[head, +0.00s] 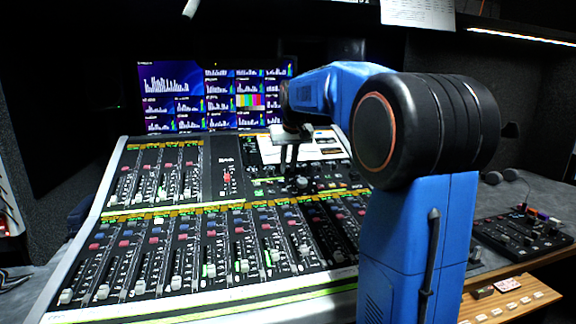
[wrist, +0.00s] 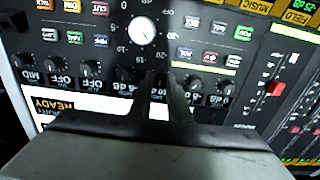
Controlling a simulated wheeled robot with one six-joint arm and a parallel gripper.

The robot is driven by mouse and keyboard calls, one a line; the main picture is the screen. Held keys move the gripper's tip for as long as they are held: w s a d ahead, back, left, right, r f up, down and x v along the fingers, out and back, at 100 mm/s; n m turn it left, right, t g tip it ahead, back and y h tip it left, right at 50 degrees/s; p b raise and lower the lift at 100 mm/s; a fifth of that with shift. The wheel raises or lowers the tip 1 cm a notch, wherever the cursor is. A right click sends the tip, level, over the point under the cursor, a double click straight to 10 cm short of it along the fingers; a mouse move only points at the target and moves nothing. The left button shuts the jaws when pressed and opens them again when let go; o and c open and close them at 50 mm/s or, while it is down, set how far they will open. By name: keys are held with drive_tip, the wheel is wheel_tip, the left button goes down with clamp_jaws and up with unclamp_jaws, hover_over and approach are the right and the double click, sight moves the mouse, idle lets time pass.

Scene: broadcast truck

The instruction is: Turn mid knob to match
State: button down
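My gripper (wrist: 164,84) points down at the mixing console, with a narrow gap between its two fingers. In the head view my gripper (head: 289,168) is over the upper middle of the console, by the knob panel. In the wrist view the panel appears upside down. A row of small dark knobs crosses it, including one far left (wrist: 20,61) beside a label reading MID, and one just left of the fingers (wrist: 122,72). A large white-faced dial (wrist: 142,31) lies beyond the fingertips. The fingers partly cover the middle of the row; I cannot tell whether they touch a knob there.
The console (head: 130,142) has several faders and coloured buttons. A red fader cap (wrist: 276,89) stands to the right in the wrist view. Screens (head: 215,95) stand behind the console. A smaller control panel (head: 522,232) is at the right.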

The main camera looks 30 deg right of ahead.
drive_tip(key=shift+m, duration=0.4)
drive_tip(key=m, duration=0.4)
drive_tip(key=shift+d+m, duration=0.1)
drive_tip(key=shift+m, duration=0.3)
drive_tip(key=m, duration=0.6)
drive_tip(key=shift+s, duration=0.1)
drive_tip(key=c, duration=1.7)
unclamp_jaws()
drive_tip(key=v, duration=1.7)
drive_tip(key=shift+s+r, duration=0.15)
drive_tip(key=shift+s, duration=0.05)
